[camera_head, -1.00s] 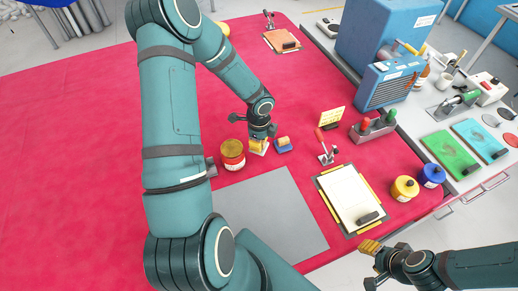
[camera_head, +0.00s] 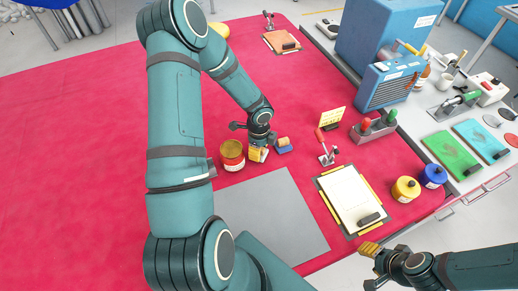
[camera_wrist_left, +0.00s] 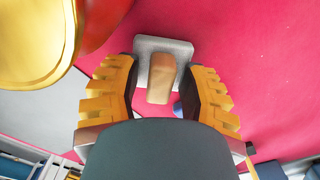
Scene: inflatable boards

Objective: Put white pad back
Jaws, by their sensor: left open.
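The white pad (camera_wrist_left: 180,47) has a pale flat base and a tan handle. In the left wrist view it lies on the red table, with its handle between the two yellow fingers of my open left gripper (camera_wrist_left: 160,75). Gaps show on both sides of the handle. In the head view my left gripper (camera_head: 257,151) points down over the pad and mostly hides it. My right gripper (camera_head: 371,249) is off the table's front edge at the bottom right; its finger gap cannot be made out.
A grey sheet (camera_head: 275,210), a clipboard (camera_head: 348,195) and a toggle clamp (camera_head: 327,150) are nearby. The left of the red table is clear.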

